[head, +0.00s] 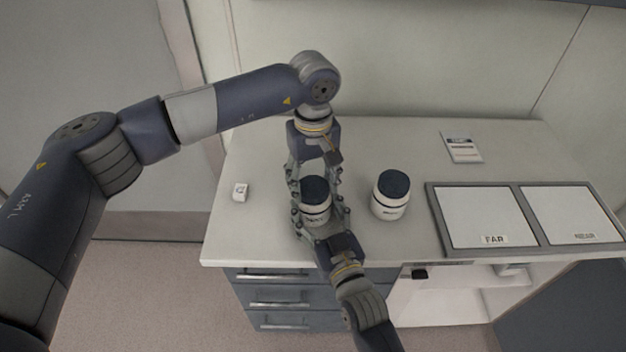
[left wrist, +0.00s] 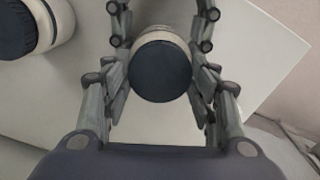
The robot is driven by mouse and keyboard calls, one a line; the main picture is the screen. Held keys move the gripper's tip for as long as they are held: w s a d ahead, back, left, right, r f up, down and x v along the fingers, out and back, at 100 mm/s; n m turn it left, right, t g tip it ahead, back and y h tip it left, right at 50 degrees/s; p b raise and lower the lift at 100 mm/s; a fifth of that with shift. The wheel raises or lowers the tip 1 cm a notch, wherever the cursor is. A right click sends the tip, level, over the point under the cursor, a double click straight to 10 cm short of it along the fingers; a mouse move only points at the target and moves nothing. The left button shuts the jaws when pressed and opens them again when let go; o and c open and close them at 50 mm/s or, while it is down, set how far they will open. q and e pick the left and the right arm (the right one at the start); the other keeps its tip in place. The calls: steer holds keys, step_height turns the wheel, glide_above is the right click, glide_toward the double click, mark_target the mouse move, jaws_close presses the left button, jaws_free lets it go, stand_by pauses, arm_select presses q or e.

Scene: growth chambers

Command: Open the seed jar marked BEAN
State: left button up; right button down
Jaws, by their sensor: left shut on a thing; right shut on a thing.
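My right gripper (head: 322,213) reaches in from the front and is shut on the same jar's body. The lid sits on the jar. In the left wrist view the lid (left wrist: 160,70) is seen from above between the fingers, which hide parts of the jar's sides.
A second white jar (head: 390,196) with a dark lid stands close to the right, its label unreadable. Further right are panels marked FAR (head: 486,216) and NEAR (head: 571,213).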

arm_select(q)
steer(key=n, duration=1.2)
steer(key=shift+n, duration=0.3)
steer(key=n, duration=1.5)
steer(key=shift+n, duration=0.4)
steer(key=n, duration=0.3)
steer(key=shift+n, duration=0.3)
